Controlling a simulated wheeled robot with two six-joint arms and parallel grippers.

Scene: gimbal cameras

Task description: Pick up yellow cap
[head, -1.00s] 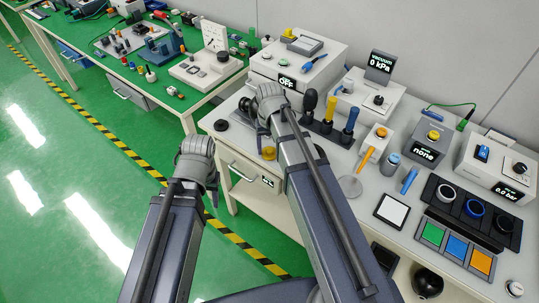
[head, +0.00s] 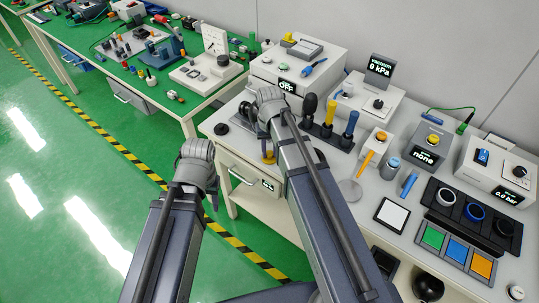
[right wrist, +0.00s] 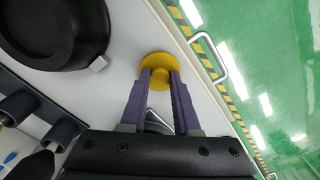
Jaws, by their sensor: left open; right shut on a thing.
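The yellow cap (head: 268,159), a flat disc with a narrow knob, is at the front edge of the white table, just below my right gripper (head: 266,147) in the head view. In the right wrist view the cap (right wrist: 190,62) lies between the tips of my right gripper (right wrist: 160,80), whose purple fingers are shut on its knob. I cannot tell whether the disc touches the tabletop. My left gripper (head: 212,192) is open and empty over the floor, left of the table; its fingers are mostly hidden by its wrist.
A rack with black, yellow and blue handles (head: 349,128) stands right of my right gripper. A white box with an OFF display (head: 290,86) stands behind it. A large black round object (right wrist: 60,30) is near the cap in the wrist view. A drawer handle (head: 240,176) sticks out below.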

